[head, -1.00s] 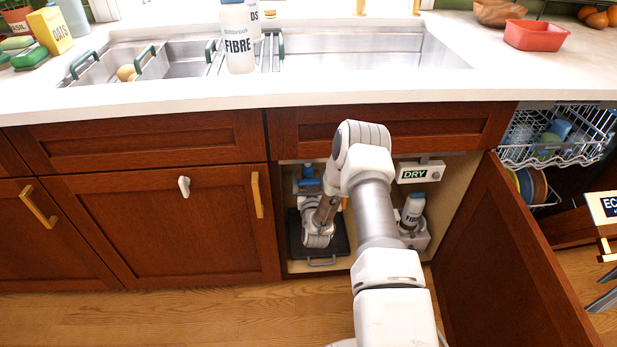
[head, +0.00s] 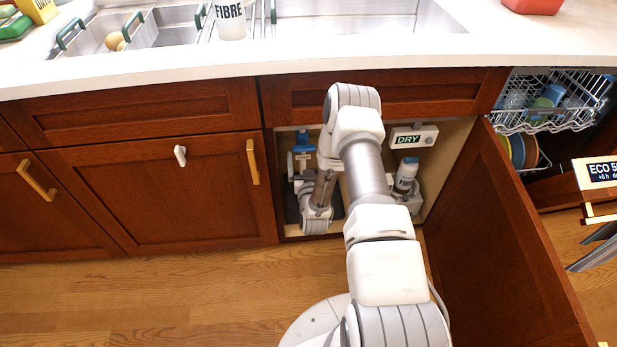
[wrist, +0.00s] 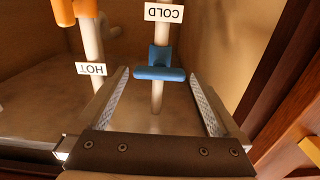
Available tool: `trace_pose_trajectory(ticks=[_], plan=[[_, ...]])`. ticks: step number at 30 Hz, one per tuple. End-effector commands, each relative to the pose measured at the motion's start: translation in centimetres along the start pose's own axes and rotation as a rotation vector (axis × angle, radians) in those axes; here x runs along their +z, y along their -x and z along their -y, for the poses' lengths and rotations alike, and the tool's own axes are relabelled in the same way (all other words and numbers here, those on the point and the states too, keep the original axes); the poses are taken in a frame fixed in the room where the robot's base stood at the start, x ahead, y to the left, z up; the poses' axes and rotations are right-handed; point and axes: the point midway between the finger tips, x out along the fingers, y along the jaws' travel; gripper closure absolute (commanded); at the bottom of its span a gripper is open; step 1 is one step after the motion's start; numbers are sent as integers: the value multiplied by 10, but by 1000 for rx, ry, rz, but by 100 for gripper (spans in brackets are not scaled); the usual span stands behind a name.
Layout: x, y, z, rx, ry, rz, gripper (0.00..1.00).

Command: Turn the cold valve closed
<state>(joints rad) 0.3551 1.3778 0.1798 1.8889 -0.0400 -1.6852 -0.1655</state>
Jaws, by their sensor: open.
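The cold valve's blue handle (wrist: 160,73) lies crosswise on a pale upright pipe, under a COLD label (wrist: 164,12) that reads upside down in the wrist view. My gripper (wrist: 159,84) is open and empty, with one finger on each side of the handle in the picture. The handle appears at fingertip level, without visible contact; its exact depth is unclear. In the head view the blue valve (head: 302,138) shows inside the open cabinet, left of my arm. My fingers are hidden there. The orange hot valve (wrist: 76,11) stands to the left in the wrist view, with a HOT label (wrist: 90,68).
The cabinet's open door (head: 505,225) stands right of my arm. A dark tray (head: 292,207) lies partly hidden behind my wrist. The wooden floor (head: 170,295) at left is clear.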

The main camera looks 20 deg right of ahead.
Motion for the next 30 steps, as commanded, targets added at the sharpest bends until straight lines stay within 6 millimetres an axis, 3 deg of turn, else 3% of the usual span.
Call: trace_pose_trajectory(ticks=[6,13,18,30], plan=[[-2,55,1,-2,-1,6,0],[0,94,0,0,-1,5,0],[0,106,0,0,-1,2,0],[0,107,0,0,-1,1,0]])
